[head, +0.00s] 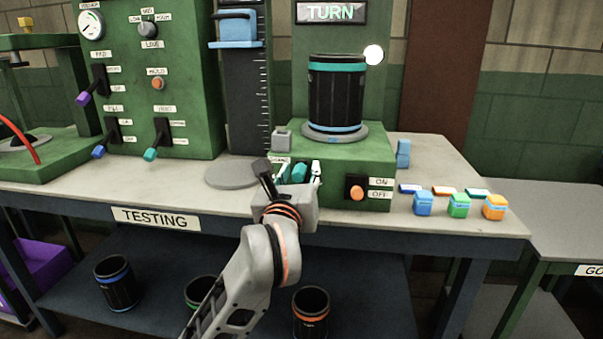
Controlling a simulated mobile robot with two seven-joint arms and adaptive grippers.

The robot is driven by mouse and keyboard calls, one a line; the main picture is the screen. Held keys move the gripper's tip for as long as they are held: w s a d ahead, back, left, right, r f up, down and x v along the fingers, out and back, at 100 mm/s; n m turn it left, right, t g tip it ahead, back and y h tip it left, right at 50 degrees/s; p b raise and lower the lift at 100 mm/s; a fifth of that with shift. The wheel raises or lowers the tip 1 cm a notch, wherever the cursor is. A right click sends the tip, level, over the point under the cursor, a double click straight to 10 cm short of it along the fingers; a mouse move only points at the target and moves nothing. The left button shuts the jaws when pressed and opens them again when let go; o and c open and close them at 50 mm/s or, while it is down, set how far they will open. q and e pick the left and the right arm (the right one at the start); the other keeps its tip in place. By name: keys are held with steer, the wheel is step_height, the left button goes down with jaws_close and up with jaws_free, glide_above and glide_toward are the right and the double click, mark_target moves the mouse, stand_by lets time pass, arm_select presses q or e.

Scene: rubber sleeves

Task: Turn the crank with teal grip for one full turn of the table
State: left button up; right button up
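The crank's teal grip (299,173) shows at the front left of a green machine (340,155) on the bench. My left gripper (290,172) is at the grip, with its dark finger to the left of the teal part and a pale finger to the right. The fingers look spread, and I cannot tell whether they touch the grip. The crank's arm is mostly hidden. My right gripper is not in view.
A lit TURN sign (331,12) hangs behind the machine. Small blue, green and orange blocks (459,206) stand to the right. A grey disc (232,174) lies left of the gripper. Black cups (311,312) stand on the lower shelf.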

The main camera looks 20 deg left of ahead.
arm_select(q)
steer(key=shift+w+a, duration=0.1)
steer(key=shift+w, duration=0.25)
jaws_close()
steer(key=shift+r, duration=0.1)
